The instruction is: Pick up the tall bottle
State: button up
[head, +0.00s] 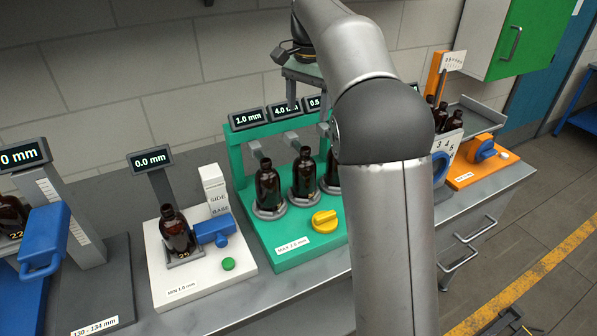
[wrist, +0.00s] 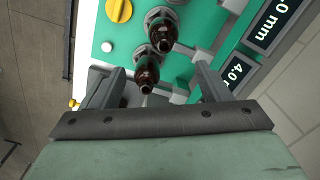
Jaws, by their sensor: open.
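Several dark amber bottles are in the head view, and none is marked as the tall one. Three stand upright in round holders on the green station: left (head: 268,187), middle (head: 304,175) and right (head: 333,168), the last partly behind my arm. Another bottle (head: 176,232) stands on the white station. In the wrist view my gripper (wrist: 157,75) is open, and a bottle (wrist: 146,72) shows between its fingers. How far below the fingers it stands is unclear. A second bottle (wrist: 164,28) shows beyond it. In the head view my gripper (head: 292,92) is above and behind the green station, partly hidden.
The green station (head: 290,255) has arms behind the bottles, display boxes (head: 248,119) above and a yellow knob (head: 324,221). A blue clamp (head: 213,229) touches the white station's bottle area. The bench front is clear.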

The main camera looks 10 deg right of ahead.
send_near(305, 160)
jog(key=f, duration=0.3)
jog(key=w+f, duration=0.1)
jog(key=f, duration=0.1)
jog(key=shift+w+a+f, duration=0.1)
jog(key=shift+w+f, duration=0.05)
jog(key=shift+f, duration=0.25)
jog(key=shift+w+f+p, duration=0.15)
jog(key=shift+f+p, duration=0.65)
jog(key=shift+f, duration=1.9)
jog(key=c, duration=1.2)
